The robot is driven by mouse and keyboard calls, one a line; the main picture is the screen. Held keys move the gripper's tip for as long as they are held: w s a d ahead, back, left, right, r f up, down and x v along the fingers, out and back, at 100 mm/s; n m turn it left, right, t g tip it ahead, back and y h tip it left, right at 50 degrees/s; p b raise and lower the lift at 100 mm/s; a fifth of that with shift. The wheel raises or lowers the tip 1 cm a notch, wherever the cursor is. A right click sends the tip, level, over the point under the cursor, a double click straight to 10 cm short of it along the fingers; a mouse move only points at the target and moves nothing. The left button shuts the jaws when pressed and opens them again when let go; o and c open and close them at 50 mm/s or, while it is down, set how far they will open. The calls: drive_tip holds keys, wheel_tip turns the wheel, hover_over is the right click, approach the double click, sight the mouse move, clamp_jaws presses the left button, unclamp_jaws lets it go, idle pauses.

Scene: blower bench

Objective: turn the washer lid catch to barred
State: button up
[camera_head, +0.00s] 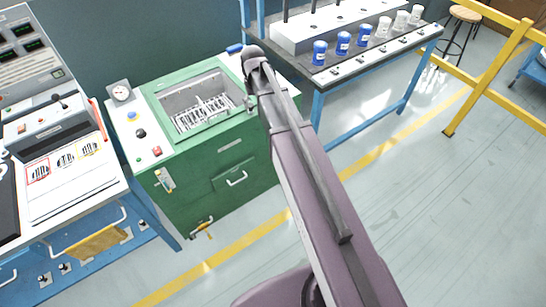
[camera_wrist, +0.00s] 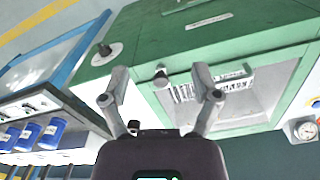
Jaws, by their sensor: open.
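The green washer (camera_head: 213,150) stands between two benches, and its top also shows in the wrist view (camera_wrist: 180,45). Its lid window (camera_head: 200,103) has a pale frame with racked parts visible inside; the window also shows in the wrist view (camera_wrist: 235,95). A small dark knob-like piece (camera_wrist: 161,78), which looks like the lid catch, sits at the window's corner. Its exact setting is hard to read. My gripper (camera_wrist: 160,97) is open and empty, its fingertips spread to either side of that piece in the picture.
A blue-framed bench (camera_head: 318,88) with blue and white jars stands close at right. Open floor lies in front.

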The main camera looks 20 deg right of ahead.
drive_tip(key=s+f+b, duration=0.3)
drive_tip(key=s, duration=0.6)
drive_tip(key=s+f+b, duration=0.3)
drive_tip(key=s, duration=0.7)
drive_tip(key=shift+f, duration=0.15)
drive_tip(key=shift+d, duration=0.15)
